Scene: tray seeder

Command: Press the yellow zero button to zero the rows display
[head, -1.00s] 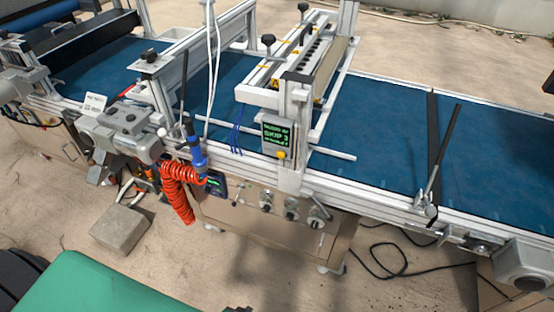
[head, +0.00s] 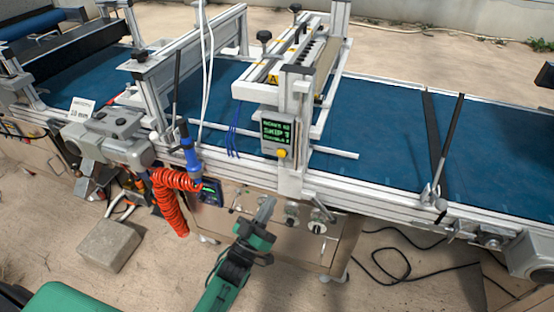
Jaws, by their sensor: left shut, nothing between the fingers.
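The yellow button (head: 281,154) sits at the lower edge of a small grey display box on the upright post of the seeder frame. The display (head: 276,132) above it has green text on a dark screen; one line seems to read SKIP with a digit, and the other lines are too small to read. My left gripper (head: 267,207) comes up from below in front of the machine's front panel. Its fingers are shut and empty, pointing up, below the button and apart from it in the picture. My right gripper is not in view.
Several knobs (head: 291,212) are on the front panel beside the gripper. A blue conveyor belt (head: 385,130) runs behind. A concrete block (head: 108,246) lies on the ground.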

